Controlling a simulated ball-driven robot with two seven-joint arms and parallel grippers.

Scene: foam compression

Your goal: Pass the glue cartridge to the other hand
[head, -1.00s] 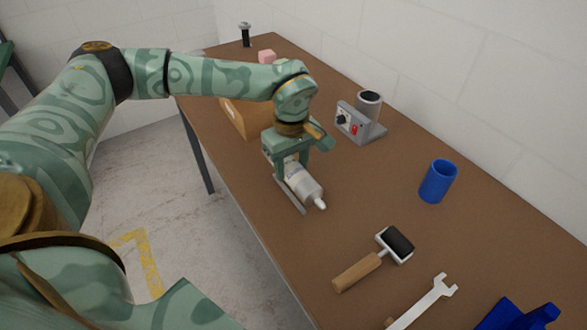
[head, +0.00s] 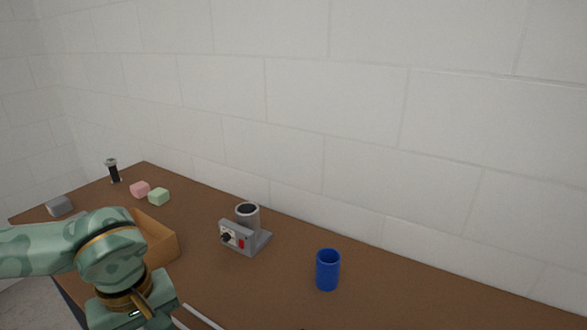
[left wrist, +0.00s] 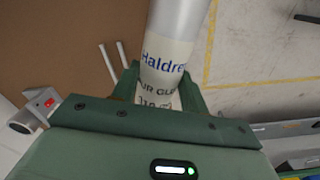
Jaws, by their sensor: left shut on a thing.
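The glue cartridge (left wrist: 172,42) shows in the left wrist view as a pale grey tube with a white label and blue and dark lettering. My left gripper (left wrist: 158,88) is shut on it, with green fingers on either side of the label. The tube's far end runs out of the top of that view. In the head view my left gripper's body (head: 130,312) is at the bottom left; its fingers and the cartridge are below the frame. My right gripper is in neither view.
On the brown table (head: 215,290) stand an orange-brown box (head: 160,243), a grey device with a red switch (head: 240,238) and a blue cup (head: 328,270). Pink (head: 140,189) and green (head: 159,196) blocks lie farther back. Pale thin rods (head: 197,318) show near my gripper.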

